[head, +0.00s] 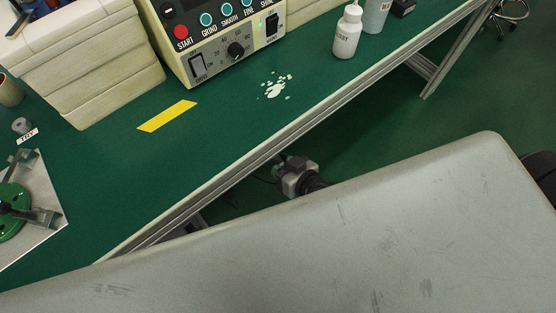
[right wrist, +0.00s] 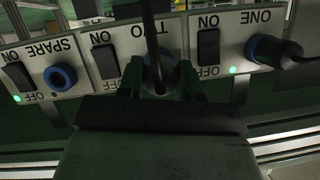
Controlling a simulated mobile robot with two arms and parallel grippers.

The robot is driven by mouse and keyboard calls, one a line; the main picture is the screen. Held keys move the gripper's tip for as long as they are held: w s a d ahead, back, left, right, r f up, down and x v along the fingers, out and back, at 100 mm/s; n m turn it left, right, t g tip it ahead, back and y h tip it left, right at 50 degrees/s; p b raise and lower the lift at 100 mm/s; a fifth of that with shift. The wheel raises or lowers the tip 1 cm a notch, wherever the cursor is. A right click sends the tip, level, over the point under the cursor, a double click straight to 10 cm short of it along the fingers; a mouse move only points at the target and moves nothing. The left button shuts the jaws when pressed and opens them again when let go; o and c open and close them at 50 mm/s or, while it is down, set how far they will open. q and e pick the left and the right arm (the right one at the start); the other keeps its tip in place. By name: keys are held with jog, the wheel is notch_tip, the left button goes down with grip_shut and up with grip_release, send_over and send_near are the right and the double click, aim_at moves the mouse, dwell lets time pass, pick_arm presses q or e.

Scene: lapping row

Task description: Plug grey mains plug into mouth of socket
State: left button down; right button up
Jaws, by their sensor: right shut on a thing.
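My right gripper (right wrist: 160,80) is shut on the dark grey mains plug (right wrist: 158,73), which sits between the two fingers in the right wrist view. A black cable (right wrist: 148,18) runs from the plug. The plug is in front of the position labelled TWO on a light socket panel (right wrist: 82,52), which appears upside down. The plug hides the socket mouth there, so I cannot tell whether it is inside or only in front. In the head view my right gripper (head: 284,162) is low beyond the bench edge; its fingers are unclear. My left gripper is not in view.
Beside TWO, the SPARE socket (right wrist: 60,78) is empty with a blue ring; a plug (right wrist: 272,52) with a black cable sits at ONE. Above, the green bench (head: 215,145) carries a control box (head: 222,50), a white bottle (head: 347,32) and a stacked cream block (head: 92,70).

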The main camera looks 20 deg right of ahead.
jog(key=shift+s, duration=0.25)
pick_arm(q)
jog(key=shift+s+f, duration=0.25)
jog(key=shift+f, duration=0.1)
pick_arm(e)
jog(key=shift+s+d, duration=0.25)
jog(key=shift+s, duration=0.35)
jog(key=shift+s+d, duration=0.25)
jog(key=shift+s, duration=0.4)
jog(key=shift+s+d, duration=0.25)
jog(key=shift+s, duration=0.35)
